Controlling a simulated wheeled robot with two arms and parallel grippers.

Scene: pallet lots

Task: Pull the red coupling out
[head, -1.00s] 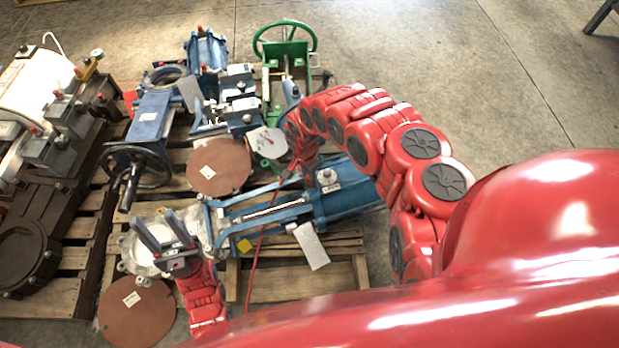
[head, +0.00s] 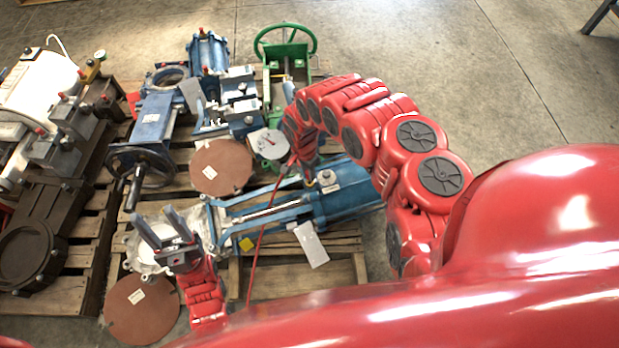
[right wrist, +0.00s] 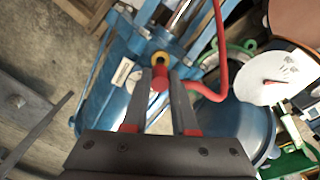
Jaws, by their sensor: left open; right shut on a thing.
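The red coupling (right wrist: 159,79) shows in the right wrist view between the fingertips of my right gripper (right wrist: 160,84), which is shut on it. A brass-coloured ring port (right wrist: 160,57) on the blue cylinder (right wrist: 110,82) lies right behind the coupling's end; I cannot tell whether the two touch. A red hose (right wrist: 212,97) runs close by on the right. In the head view the blue cylinder (head: 340,192) lies on the pallet, and my right arm hides the coupling. My left gripper (head: 162,228) is open and empty above the pale flange at the cylinder's left end.
The wooden pallet (head: 290,283) also carries a brown disc (head: 220,167), a white dial gauge (head: 270,143), a blue valve with handwheel (head: 142,165) and a green handwheel frame (head: 286,42). Another loaded pallet stands at the left. Concrete floor (head: 450,80) is clear at the upper right.

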